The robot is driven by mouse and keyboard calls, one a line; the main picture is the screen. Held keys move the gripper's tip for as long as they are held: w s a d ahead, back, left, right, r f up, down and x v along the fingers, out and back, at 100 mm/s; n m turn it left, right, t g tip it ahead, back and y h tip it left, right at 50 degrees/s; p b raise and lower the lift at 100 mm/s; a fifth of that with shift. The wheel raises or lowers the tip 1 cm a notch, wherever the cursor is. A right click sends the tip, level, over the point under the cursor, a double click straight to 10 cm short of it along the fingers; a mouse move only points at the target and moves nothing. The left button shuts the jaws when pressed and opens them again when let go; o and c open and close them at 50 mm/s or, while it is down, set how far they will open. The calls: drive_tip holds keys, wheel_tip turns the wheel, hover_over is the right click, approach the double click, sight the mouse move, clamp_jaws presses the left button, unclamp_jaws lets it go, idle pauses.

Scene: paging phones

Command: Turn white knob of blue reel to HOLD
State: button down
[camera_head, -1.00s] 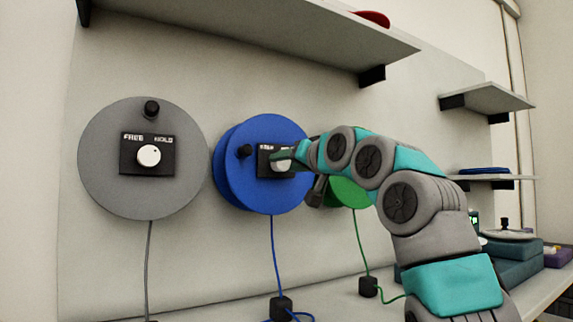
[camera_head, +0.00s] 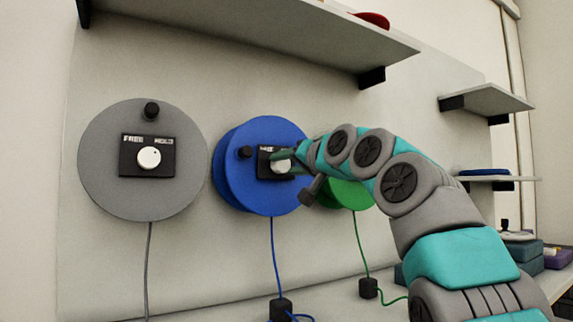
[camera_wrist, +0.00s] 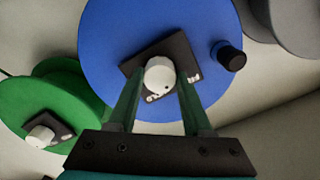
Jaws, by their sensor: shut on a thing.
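The blue reel (camera_head: 250,190) is mounted on the wall panel, with a black crank handle (camera_head: 244,152) at its upper left. Its white knob (camera_wrist: 160,76) sits on a black plate (camera_wrist: 180,54) with white lettering. In the wrist view the plate looks tilted and the lettering is partly covered by my fingers. My gripper (camera_wrist: 158,92) has its two green fingers on either side of the white knob, shut on it. In the head view my gripper (camera_head: 283,163) reaches the knob from the right and hides part of the plate, including the HOLD side.
A grey reel (camera_head: 110,195) with its own white knob is to the left. A green reel (camera_head: 347,194) is to the right, partly behind my arm. A shelf (camera_head: 260,35) runs above. Cords hang down to black blocks (camera_head: 281,310) below.

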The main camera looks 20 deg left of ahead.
drive_tip(key=shift+m, duration=0.4)
drive_tip(key=shift+a+r+m+p, duration=0.1)
drive_tip(key=shift+m+p, duration=0.75)
drive_tip(key=shift+m, duration=0.15)
drive_tip(key=shift+r+m+p, duration=0.15)
drive_tip(key=shift+m+p, duration=0.2)
drive_tip(key=shift+m, duration=0.05)
drive_tip(key=m+p, duration=0.2)
drive_tip(key=shift+m+p, duration=0.3)
drive_tip(key=shift+m, duration=0.1)
drive_tip(key=shift+m+p, duration=0.7)
drive_tip(key=shift+m, duration=0.1)
drive_tip(key=shift+f+m+p, duration=0.25)
drive_tip(key=shift+m+p, duration=0.45)
drive_tip(key=shift+m, duration=0.8)
drive_tip(key=shift+c, duration=1.6)
unclamp_jaws()
